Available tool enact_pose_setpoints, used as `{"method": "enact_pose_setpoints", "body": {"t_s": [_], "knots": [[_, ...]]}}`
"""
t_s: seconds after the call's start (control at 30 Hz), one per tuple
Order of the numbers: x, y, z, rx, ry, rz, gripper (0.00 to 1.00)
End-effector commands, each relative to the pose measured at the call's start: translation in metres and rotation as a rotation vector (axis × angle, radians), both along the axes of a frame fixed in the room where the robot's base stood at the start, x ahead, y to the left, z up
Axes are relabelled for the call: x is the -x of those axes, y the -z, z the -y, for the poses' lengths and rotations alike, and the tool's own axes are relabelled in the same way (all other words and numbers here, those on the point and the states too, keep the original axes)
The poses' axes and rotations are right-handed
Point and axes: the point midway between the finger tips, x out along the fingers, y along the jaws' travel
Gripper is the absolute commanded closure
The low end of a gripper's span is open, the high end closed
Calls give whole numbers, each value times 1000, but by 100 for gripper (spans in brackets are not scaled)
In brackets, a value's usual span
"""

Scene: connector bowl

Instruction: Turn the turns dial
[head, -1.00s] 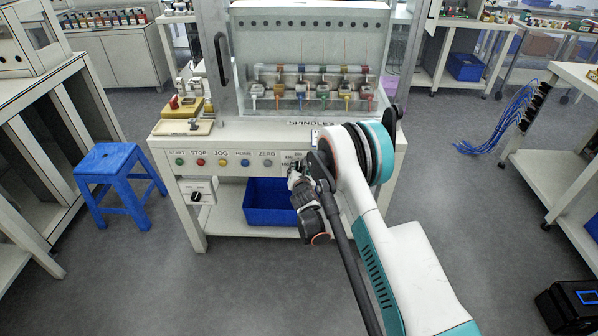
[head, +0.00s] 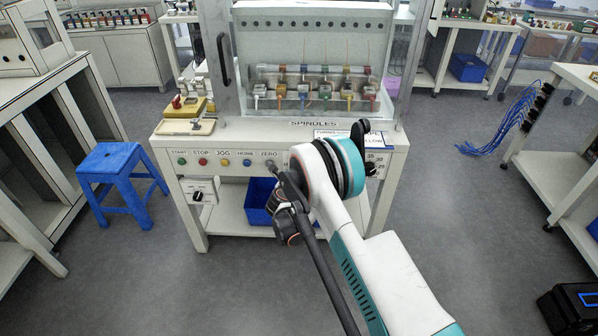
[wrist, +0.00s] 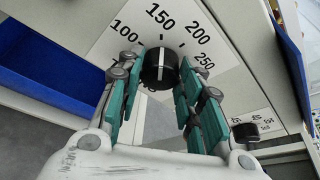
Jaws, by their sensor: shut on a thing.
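The black dial (wrist: 161,72) sits on a white scale plate numbered 100, 150, 200 and 250 in the wrist view. Its white line points up toward 150. My gripper (wrist: 157,80) has its green-padded fingers on either side of the dial and is shut on it. In the head view my own arm covers the gripped dial and the fingertips. The white machine bench (head: 228,139) with the panel is in front of me. I cannot read the gripped dial's name.
A second black knob (wrist: 245,131) is close to the right finger; a black dial (head: 371,168) shows right of my arm. Push buttons (head: 224,162) line the panel. A blue bin (head: 258,214) sits below; a blue stool (head: 119,180) stands at left.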

Motion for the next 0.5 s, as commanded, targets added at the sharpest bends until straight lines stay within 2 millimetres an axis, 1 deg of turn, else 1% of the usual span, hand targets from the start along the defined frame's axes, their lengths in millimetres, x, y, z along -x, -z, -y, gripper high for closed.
{"method": "enact_pose_setpoints", "body": {"t_s": [0.2,0.5], "knots": [[0,3,-2,201,1,-12,90],[1,4,-3,427,0,-25,90]]}}
